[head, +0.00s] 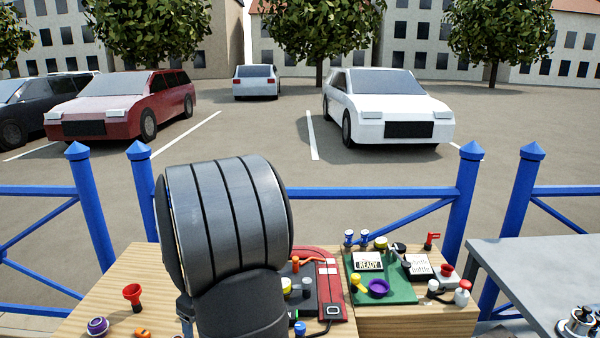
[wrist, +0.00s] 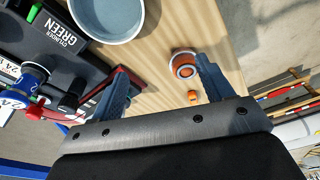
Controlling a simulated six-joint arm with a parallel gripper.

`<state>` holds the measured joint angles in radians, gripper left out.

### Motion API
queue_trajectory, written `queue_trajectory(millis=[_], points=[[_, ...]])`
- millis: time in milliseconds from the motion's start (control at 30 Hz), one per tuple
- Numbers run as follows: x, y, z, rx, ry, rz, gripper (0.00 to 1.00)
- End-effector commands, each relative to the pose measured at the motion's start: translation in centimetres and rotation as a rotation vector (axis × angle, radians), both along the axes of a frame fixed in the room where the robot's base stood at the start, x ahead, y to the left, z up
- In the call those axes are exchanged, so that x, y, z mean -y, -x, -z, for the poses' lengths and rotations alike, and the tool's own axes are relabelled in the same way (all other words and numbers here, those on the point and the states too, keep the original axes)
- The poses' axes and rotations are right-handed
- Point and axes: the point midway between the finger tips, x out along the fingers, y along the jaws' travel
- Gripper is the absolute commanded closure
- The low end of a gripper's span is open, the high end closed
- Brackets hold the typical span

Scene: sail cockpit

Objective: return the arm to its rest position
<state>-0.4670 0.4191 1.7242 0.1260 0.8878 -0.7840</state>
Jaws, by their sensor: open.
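My gripper (wrist: 160,85) shows in the wrist view with its two blue fingers spread wide apart. Nothing is held between them. Wooden table top (wrist: 160,50) lies beyond the fingers. A round orange and dark piece (wrist: 184,66) is on the table close beside the right fingertip in the picture; I cannot tell whether they touch. A small orange piece (wrist: 193,96) lies close by.
A grey-blue cup (wrist: 107,14) and a black box labelled "CYLINDER GREEN" (wrist: 62,35) are near the gripper. A green board (head: 395,291), a red tray (head: 331,300) and a red funnel-shaped piece (head: 132,293) are on the table. Blue railing (head: 370,194) runs behind; a grey table (head: 520,265) stands right.

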Motion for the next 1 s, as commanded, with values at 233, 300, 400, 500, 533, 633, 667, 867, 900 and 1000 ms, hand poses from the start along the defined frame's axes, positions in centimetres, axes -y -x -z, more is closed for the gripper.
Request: queue_trajectory(millis=[233,300,400,500,533,633,667,867,900,1000], points=[[4.4,-0.4,-2.7,0.003,-0.002,0.004,0.27],[4.4,-0.4,-4.1,0.005,-0.002,0.001,0.27],[4.4,-0.4,-6.1,0.004,-0.002,-0.002,0.27],[5.2,-0.8,-7.7,0.003,-0.001,0.023,0.27],[5.6,-1.0,-7.9,0.0,0.0,0.038,0.27],[7.5,-1.9,-7.7,-0.001,0.001,0.094,0.27],[8.0,-2.2,-7.7,-0.001,0.001,0.11,0.27],[11.7,-3.6,-7.6,-0.001,0.002,0.218,0.27],[12.4,-3.9,-7.6,-0.002,0.001,0.24,0.27],[14.3,-4.5,-7.6,-0.002,0.001,0.294,0.27]])
